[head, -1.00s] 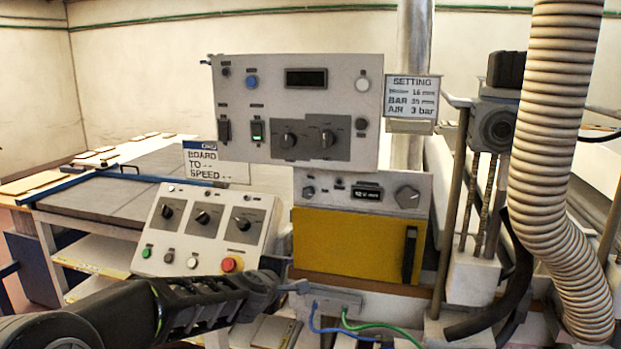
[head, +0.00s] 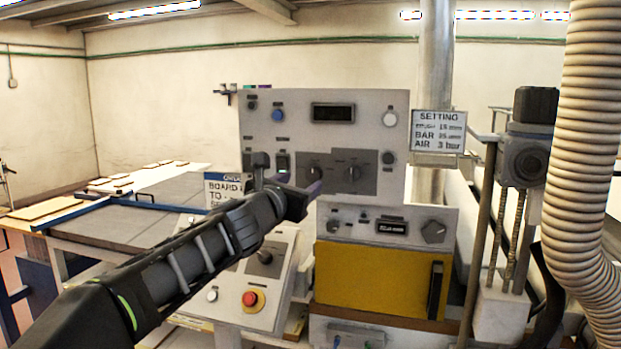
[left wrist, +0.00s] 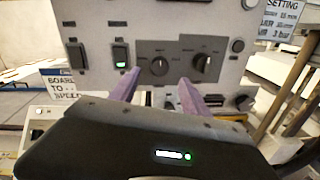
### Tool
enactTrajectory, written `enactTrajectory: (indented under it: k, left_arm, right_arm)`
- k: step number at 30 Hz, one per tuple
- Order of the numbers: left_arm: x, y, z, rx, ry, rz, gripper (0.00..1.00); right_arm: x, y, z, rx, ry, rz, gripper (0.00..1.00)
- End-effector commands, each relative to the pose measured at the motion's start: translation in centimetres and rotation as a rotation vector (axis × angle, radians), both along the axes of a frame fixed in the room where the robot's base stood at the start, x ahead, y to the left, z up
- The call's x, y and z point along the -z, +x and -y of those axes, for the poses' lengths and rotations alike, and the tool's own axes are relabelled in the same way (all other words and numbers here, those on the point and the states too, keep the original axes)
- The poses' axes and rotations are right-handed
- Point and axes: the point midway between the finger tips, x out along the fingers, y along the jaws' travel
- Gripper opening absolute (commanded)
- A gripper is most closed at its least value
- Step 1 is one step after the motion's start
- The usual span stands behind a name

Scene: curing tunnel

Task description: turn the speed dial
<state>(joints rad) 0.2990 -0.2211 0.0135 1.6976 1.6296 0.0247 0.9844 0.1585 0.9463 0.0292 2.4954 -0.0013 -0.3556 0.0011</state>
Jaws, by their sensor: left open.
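The upright grey panel (head: 372,110) carries two black dials on a dark plate, a left dial (head: 314,173) and a right dial (head: 352,174). Both also show in the left wrist view, the left dial (left wrist: 159,66) and the right dial (left wrist: 203,63). Their labels are too small to read, so I cannot tell which is the speed dial. My left gripper (head: 287,178) is open and empty in front of the panel's lower left part. In the left wrist view its purple-grey fingers (left wrist: 158,90) point at the panel, apart, just below the left dial. My right gripper is not in view.
A sloped console (head: 284,290) with a dial (head: 265,257) and a red stop button (head: 250,299) lies partly behind my left arm. A ribbed hose (head: 585,150) hangs at the right.

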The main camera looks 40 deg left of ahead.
Motion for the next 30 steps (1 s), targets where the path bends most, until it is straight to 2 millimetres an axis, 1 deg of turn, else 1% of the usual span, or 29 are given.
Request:
enactTrajectory:
  k: [3,9,13,17,24,30]
  left_arm:
    - [0.2,1.6,-0.4,0.000,0.000,-0.003,0.55]
    - [0.1,4.7,-1.3,0.000,-0.001,-0.003,0.55]
    - [0.1,6.0,-1.7,-0.001,0.001,-0.003,0.55]
    - [0.1,6.6,-1.9,0.000,0.001,-0.002,0.55]
    - [0.1,6.6,-1.9,0.000,0.001,-0.002,0.54]
    - [0.1,6.6,-1.9,0.000,0.001,-0.002,0.38]
  right_arm:
    - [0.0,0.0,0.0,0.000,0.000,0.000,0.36]
    - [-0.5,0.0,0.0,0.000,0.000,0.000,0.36]
    - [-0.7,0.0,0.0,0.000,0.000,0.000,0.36]
    - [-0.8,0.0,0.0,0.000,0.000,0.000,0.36]
    - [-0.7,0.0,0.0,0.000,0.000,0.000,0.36]
    - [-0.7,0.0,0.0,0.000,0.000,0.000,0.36]
